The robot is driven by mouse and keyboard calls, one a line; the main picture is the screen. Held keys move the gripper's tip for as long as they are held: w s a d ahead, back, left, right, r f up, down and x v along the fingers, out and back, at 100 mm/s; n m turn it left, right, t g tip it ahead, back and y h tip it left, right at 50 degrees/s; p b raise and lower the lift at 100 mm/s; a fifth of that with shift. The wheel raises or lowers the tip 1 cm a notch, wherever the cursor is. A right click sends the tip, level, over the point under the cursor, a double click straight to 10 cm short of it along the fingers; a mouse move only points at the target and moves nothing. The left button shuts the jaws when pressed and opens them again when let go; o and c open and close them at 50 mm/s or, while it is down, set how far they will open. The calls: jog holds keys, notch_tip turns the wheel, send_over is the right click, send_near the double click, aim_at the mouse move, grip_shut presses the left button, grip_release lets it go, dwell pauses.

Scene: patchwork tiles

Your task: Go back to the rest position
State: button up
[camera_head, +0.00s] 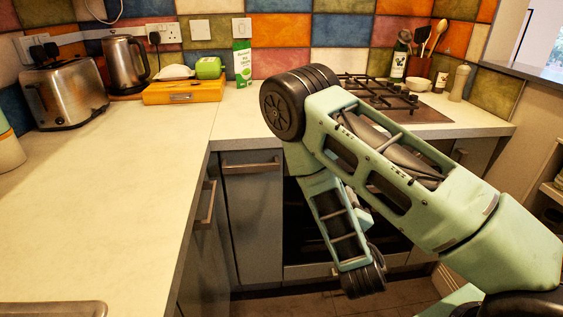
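My arm, pale green with black joints, reaches in from the lower right, bends at a large black joint near the counter's inner corner, and folds down in front of the oven. My gripper is not visible; the forearm runs down to a black joint low in front of the cabinets, and whatever lies beyond it is hidden or out of frame. No held object shows.
A pale worktop (105,190) runs along the left and back. A toaster (66,95), kettle (125,65), wooden box (184,91), green-white carton (242,63) and hob (385,98) stand on it. Grey cabinets (255,217) and dark floor lie below.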

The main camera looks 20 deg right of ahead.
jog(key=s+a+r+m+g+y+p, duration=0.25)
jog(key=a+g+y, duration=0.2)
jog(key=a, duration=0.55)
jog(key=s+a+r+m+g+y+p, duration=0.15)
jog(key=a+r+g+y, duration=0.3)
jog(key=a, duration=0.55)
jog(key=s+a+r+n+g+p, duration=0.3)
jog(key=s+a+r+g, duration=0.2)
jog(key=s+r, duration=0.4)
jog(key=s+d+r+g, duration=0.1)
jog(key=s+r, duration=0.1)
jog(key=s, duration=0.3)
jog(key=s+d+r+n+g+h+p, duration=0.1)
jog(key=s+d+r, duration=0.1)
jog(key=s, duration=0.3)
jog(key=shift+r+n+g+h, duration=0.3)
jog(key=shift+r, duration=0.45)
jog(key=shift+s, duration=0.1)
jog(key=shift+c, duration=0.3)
